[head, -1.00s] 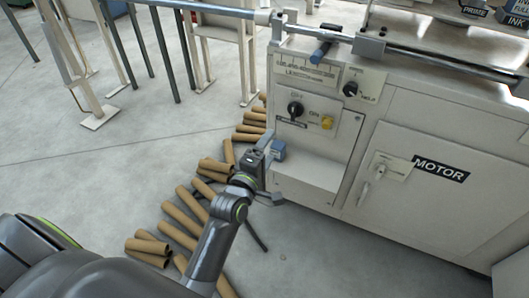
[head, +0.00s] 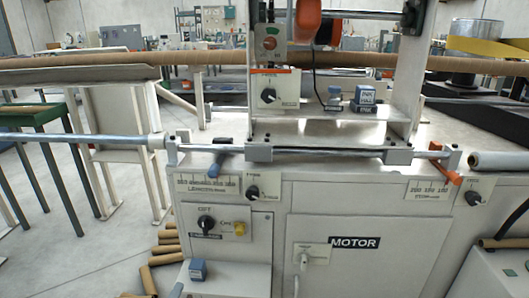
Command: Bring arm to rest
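The spiral winder's pale cabinet fills the lower middle and right of the head view, with a MOTOR label (head: 354,242) on its door (head: 375,272). My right gripper is not in view.
A blue block (head: 198,269) sits on the cabinet's small ledge. Cardboard tubes (head: 163,258) lie on the floor left of the cabinet. A green-topped table (head: 30,116) stands at left. A long brown tube (head: 190,59) spans the view. Floor shows free at lower left.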

